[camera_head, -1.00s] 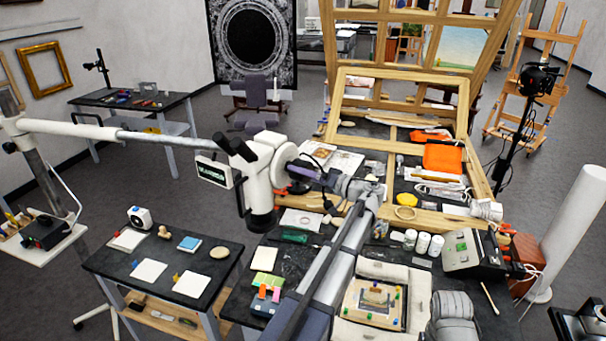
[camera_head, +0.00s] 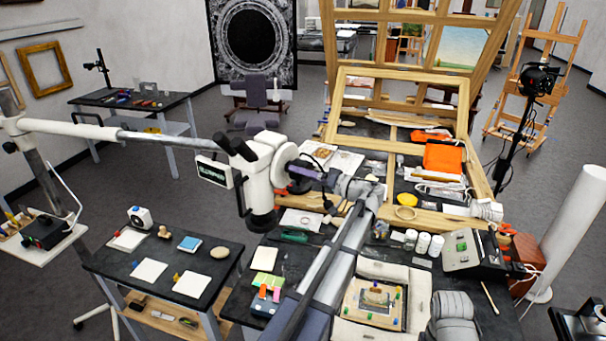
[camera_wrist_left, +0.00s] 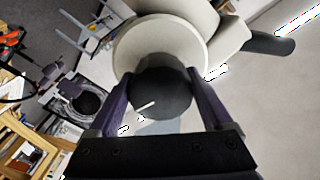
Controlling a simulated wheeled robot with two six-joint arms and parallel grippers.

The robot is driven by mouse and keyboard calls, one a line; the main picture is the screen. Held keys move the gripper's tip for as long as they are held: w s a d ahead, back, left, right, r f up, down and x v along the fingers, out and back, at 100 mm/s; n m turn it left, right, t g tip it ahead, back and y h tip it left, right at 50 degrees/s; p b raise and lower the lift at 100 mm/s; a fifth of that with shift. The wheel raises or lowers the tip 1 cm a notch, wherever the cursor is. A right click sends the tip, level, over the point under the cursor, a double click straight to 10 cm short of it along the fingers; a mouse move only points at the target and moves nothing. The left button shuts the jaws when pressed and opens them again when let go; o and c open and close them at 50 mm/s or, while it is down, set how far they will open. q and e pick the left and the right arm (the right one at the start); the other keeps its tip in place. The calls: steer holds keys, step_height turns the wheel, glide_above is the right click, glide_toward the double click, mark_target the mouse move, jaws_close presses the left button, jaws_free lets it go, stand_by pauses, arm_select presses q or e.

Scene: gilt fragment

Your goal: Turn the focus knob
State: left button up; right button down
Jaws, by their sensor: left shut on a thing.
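The white microscope (camera_head: 258,165) with black eyepieces hangs on a boom at the centre of the head view. The focus knob, a dark round knob with a white line on it, shows in the left wrist view (camera_wrist_left: 165,90), in front of a pale round disc (camera_wrist_left: 140,48). My left gripper (camera_head: 297,178) is at the right side of the microscope head. In the left wrist view its two purple fingers (camera_wrist_left: 163,98) stand on either side of the knob and are shut on it. My right gripper is not in view.
The microscope's boom (camera_head: 110,133) runs in from a stand at the left. Below are a small dark table (camera_head: 225,262) with cards and a cluttered workbench. A wooden frame (camera_head: 457,80) stands on the bench at the back. Open floor lies left of the small table.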

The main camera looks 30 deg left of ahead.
arm_select(q)
steer(key=shift+s+r+m, duration=0.1)
steer(key=shift+m, duration=2.7)
steer(key=o, duration=1.2)
steer(key=shift+c, duration=0.2)
steer(key=d, duration=0.8)
steer(key=shift+a, duration=0.1)
